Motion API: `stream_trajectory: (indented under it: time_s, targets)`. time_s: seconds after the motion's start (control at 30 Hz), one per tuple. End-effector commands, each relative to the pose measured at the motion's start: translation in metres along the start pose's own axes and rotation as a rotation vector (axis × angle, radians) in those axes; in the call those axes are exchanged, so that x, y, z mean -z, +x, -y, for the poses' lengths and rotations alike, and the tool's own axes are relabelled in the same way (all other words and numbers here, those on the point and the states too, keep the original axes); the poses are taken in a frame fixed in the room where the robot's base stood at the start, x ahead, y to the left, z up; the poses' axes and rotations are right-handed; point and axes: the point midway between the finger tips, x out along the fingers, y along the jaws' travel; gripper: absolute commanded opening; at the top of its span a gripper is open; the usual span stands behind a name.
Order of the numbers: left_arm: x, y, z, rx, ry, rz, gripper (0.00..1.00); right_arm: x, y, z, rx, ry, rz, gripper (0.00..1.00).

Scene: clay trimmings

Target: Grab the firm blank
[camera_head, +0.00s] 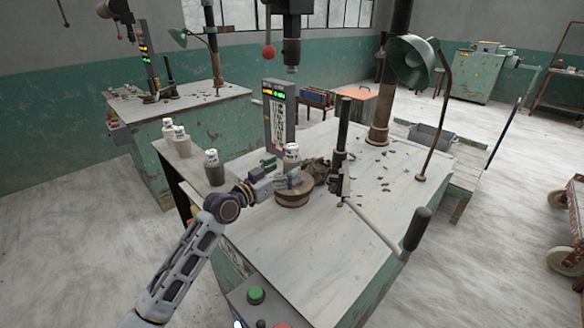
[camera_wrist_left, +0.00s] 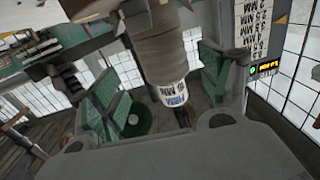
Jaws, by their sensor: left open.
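A grey clay blank with a white printed label on its top (camera_head: 291,152) stands at the round brown block (camera_head: 295,196) on the near workbench. In the left wrist view the blank (camera_wrist_left: 155,50) shows large, between the green-padded fingers, its label partly readable. My left gripper (camera_head: 274,178) is open beside the blank, with fingers on either side of it; gaps show in the wrist view. I cannot tell whether a pad touches it. The gripper hides part of the blank's body in the head view. My right gripper is not in view.
Similar labelled blanks (camera_head: 212,168) stand along the bench's left edge. Dark clay trimmings (camera_head: 317,170) lie beside the block. A post with a lever (camera_head: 340,150) stands right of it, and a display panel (camera_head: 279,118) behind. The bench's front is mostly clear.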

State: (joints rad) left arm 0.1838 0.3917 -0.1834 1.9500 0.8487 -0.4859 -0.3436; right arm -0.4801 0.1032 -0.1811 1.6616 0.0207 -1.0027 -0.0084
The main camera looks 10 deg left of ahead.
Motion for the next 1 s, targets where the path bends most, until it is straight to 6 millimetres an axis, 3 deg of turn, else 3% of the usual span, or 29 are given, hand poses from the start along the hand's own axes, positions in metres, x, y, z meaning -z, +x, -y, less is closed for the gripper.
stream_trajectory:
  time_s: [0.63,1.0]
  targets:
    - [-0.005,0.046,0.006,-0.001,-0.001,-0.001,0.78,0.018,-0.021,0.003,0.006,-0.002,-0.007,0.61]
    - [-0.006,0.051,0.006,0.0,0.0,0.0,0.78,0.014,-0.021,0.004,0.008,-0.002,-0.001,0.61]
